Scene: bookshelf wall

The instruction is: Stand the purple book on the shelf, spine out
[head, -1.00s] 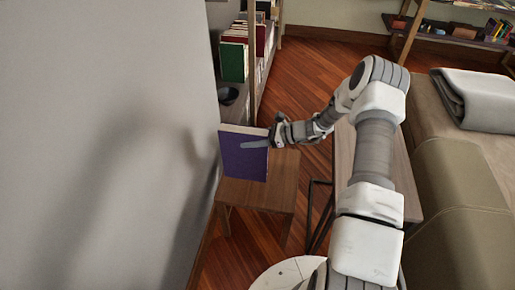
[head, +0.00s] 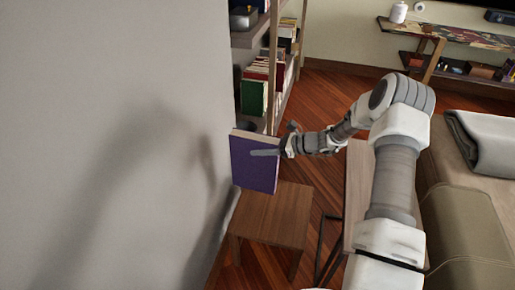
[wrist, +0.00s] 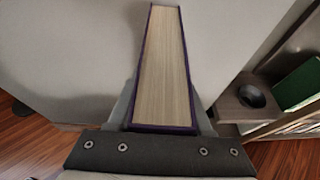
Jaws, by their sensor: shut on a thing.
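The purple book (head: 254,166) is upright in the head view, its purple cover facing me, held above a small wooden table. My gripper (head: 266,153) is shut on the book from its right side, one finger lying across the cover. In the wrist view the book (wrist: 163,70) shows its cream page edges toward the camera, between purple covers; its spine is hidden. The bookshelf (head: 273,70) stands beyond the book, along the wall. The book is apart from the shelf.
A green book (head: 254,97) and other books stand on a shelf board. A dark bowl (wrist: 251,96) sits on the shelf in the wrist view. The small wooden table (head: 272,213) is below the book. A grey wall is close on the left; a sofa (head: 470,225) is on the right.

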